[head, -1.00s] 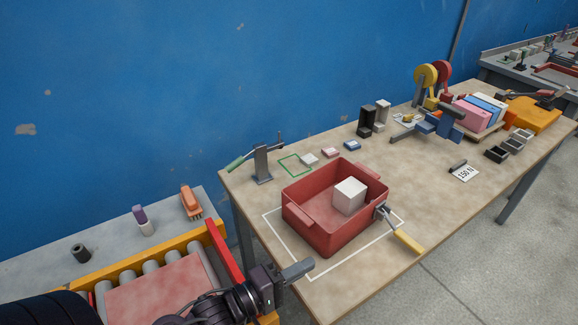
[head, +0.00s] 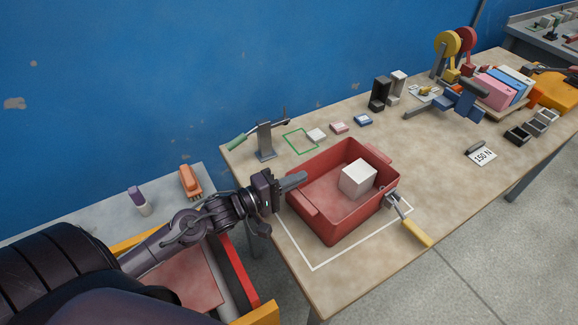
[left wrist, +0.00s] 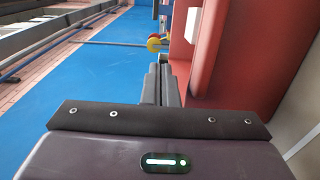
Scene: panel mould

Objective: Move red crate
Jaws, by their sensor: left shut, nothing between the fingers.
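The red crate (head: 333,222) sits on the table inside a white outlined rectangle, with a white block (head: 358,179) in it. A clamp with a yellow handle (head: 416,232) is at the crate's right side. My left gripper (head: 303,178) is shut and empty, its fingertips at the crate's left rim; I cannot tell whether they touch it. In the left wrist view the shut fingers (left wrist: 162,84) lie beside the red crate wall (left wrist: 235,60). My right gripper is out of view.
A green-handled clamp (head: 264,140) stands behind the crate near a green outline and small blocks. Black and grey blocks (head: 380,94) stand farther back. Table right of the crate is mostly clear.

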